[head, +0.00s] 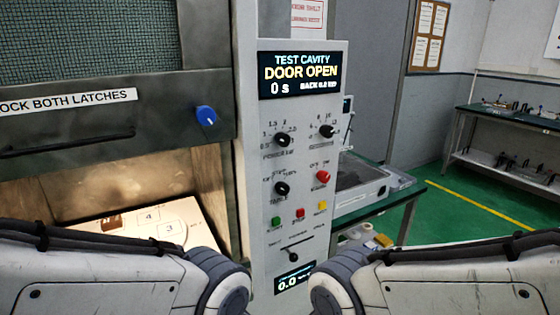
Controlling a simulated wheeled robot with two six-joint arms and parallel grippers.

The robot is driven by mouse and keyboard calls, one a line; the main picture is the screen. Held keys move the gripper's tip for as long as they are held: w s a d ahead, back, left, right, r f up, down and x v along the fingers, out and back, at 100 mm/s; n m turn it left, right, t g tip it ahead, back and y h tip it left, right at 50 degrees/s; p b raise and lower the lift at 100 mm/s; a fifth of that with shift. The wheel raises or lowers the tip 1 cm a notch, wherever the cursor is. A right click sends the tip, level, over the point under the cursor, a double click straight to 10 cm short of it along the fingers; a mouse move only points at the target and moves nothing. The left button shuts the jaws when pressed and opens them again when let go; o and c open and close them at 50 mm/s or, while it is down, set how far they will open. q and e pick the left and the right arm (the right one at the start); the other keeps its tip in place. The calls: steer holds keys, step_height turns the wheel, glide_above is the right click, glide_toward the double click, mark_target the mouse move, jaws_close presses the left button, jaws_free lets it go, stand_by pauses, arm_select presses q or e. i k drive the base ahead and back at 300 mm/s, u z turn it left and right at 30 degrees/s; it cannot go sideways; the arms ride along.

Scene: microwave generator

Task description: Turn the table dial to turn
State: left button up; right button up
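The table dial (282,188) is a black knob on the grey control panel (258,225), left of a red knob (322,176). Small marks surround it, with a TABLE label below; its exact setting is too small to read surely. The panel display (300,75) reads TEST CAVITY, DOOR OPEN, 0 s. My left and right arms come in from the lower left and lower right, and both end below or beyond the frame. Neither gripper's fingers show.
Two more black knobs (283,139) and (326,132) sit above the dial, with green (276,222), red and yellow buttons below. The lit cavity at left holds a numbered board (150,216). A blue knob (205,115) juts from the raised door. A green bench stands behind the panel.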

mark_target(282, 188)
steer(key=k, duration=1.1)
steer(key=z, duration=1.05)
steer(key=i, duration=0.75)
steer(key=u, duration=0.55)
steer(key=i, duration=0.75)
steer(key=u, duration=0.85)
